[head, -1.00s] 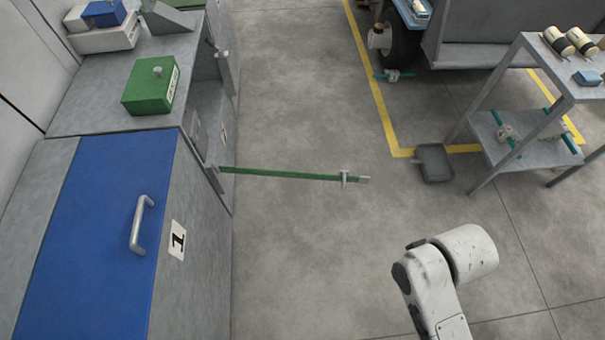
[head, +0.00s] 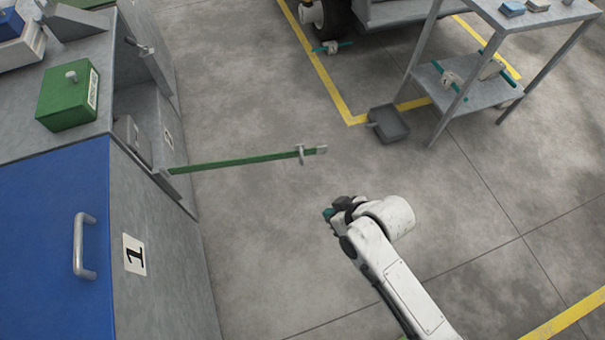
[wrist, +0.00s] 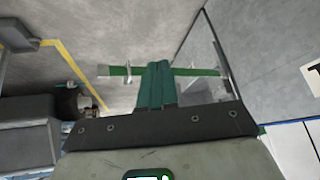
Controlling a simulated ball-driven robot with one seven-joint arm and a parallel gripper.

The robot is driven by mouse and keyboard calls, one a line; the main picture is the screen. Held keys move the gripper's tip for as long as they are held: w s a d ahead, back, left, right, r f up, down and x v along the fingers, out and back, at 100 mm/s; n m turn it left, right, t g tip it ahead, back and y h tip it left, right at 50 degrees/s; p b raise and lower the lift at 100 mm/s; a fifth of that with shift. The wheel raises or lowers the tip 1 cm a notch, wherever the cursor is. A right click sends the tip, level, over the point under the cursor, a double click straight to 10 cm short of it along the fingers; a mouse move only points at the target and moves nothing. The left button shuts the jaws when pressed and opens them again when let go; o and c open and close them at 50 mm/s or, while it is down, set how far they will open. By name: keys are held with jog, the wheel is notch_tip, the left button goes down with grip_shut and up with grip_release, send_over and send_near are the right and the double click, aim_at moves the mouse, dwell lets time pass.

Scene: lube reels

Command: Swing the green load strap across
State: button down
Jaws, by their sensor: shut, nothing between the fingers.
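The green load strap (head: 235,161) is a thin, straight bar. It sticks out from the grey cabinet at left over the floor. Its free end has a grey upright grip (head: 301,153) and a grey tip. My gripper (head: 328,214) is below and right of the free end in the head view, apart from it, with its fingers small and partly hidden by the wrist. In the wrist view my green fingers (wrist: 157,70) are together and empty. They cover the middle of the strap (wrist: 118,71) in that view; the grip shows left of them, the cabinet end right.
A black tray (head: 388,124) lies on the floor beside a metal shelf table (head: 465,100). The floor around the strap is clear.

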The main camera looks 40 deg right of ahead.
jog(key=w+a+f+t+b, duration=0.1)
jog(key=w+f+t+b, duration=0.45)
jog(key=w+f, duration=0.35)
jog(key=d+f+m+t+h+b, duration=0.4)
jog(key=d+f+t+h+b, duration=0.15)
jog(key=f+b, duration=0.2)
jog(key=b+x, duration=0.2)
jog(key=x, duration=1.1)
jog(key=shift+w+d+h, duration=0.1)
jog(key=shift+d+h, duration=0.05)
jog(key=shift+h, duration=0.1)
